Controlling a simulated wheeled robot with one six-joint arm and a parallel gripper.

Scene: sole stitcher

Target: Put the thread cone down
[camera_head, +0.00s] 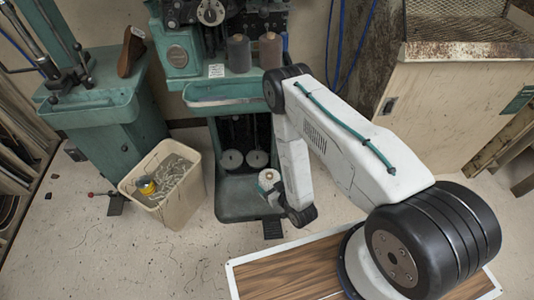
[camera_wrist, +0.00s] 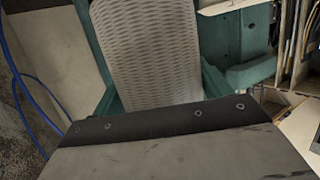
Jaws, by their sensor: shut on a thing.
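A pale thread cone (camera_head: 268,176) is held at the end of my arm, low in front of the green stitching machine (camera_head: 241,199). In the wrist view a pale, woven-looking thread cone (camera_wrist: 146,50) fills the upper middle, with green machine parts around it. My gripper (camera_head: 273,187) is shut on this cone in the head view; its fingers are small and mostly hidden there.
A beige bin (camera_head: 181,205) with pale scraps and a yellow item stands on the floor left of the machine. A second green machine (camera_head: 93,117) is at the left, with a brown shoe form (camera_head: 131,52) on it. A beige cabinet (camera_head: 448,100) stands right. Open floor (camera_head: 130,262) lies front left.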

